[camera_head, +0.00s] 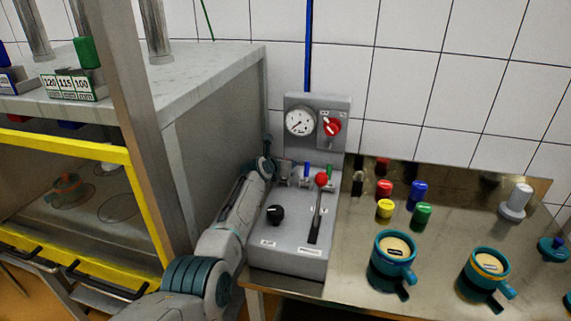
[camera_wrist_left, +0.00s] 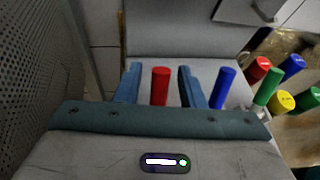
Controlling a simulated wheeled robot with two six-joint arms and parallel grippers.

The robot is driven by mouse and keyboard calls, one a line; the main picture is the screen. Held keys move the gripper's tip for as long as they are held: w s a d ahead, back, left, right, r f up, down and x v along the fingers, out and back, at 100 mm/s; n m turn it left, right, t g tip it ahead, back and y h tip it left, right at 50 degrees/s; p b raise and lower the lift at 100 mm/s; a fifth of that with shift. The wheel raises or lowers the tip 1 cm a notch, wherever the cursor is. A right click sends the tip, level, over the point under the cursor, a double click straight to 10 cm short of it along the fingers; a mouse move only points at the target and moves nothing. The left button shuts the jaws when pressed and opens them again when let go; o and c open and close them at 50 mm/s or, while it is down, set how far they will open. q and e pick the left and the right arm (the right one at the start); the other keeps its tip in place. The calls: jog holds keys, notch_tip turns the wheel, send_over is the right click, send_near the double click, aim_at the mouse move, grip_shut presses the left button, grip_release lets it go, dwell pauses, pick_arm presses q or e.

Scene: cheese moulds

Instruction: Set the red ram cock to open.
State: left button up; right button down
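The red ram cock (camera_wrist_left: 160,86) shows in the left wrist view as an upright red handle. It stands between the two blue-grey fingers of my left gripper (camera_wrist_left: 158,85), which is open with a visible gap on each side. In the head view my left gripper (camera_head: 271,168) is at the back left of the grey press box, and the red cock is hidden there. The blue cock (camera_head: 306,170) and the green cock (camera_head: 329,172) stand to its right; the blue handle (camera_wrist_left: 225,88) is just outside the right finger. My right gripper is not in view.
The box (camera_head: 290,250) carries a red-knobbed lever (camera_head: 317,205) and a black knob (camera_head: 275,214). Behind it is a panel with a gauge (camera_head: 299,121) and a red rotary switch (camera_head: 332,127). Coloured caps and two teal moulds (camera_head: 392,262) stand on the right-hand table.

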pick_arm(q)
grip_shut()
jog(key=shift+s+f+b, duration=0.15)
jog(key=shift+s+b, duration=0.05)
jog(key=shift+b, duration=0.1)
jog(key=t+b, duration=0.1)
jog(key=b, duration=0.1)
jog(key=s+t+h+b, duration=0.1)
jog(key=b, duration=0.1)
jog(key=t+b, duration=0.1)
jog(key=b, duration=0.1)
jog(key=shift+s+a+m+h, duration=0.25)
jog(key=shift+a+m+h, duration=0.05)
jog(key=shift+s+r+t+b, duration=0.1)
jog(key=shift+r+t+b, duration=0.2)
jog(key=shift+r, duration=0.15)
grip_release()
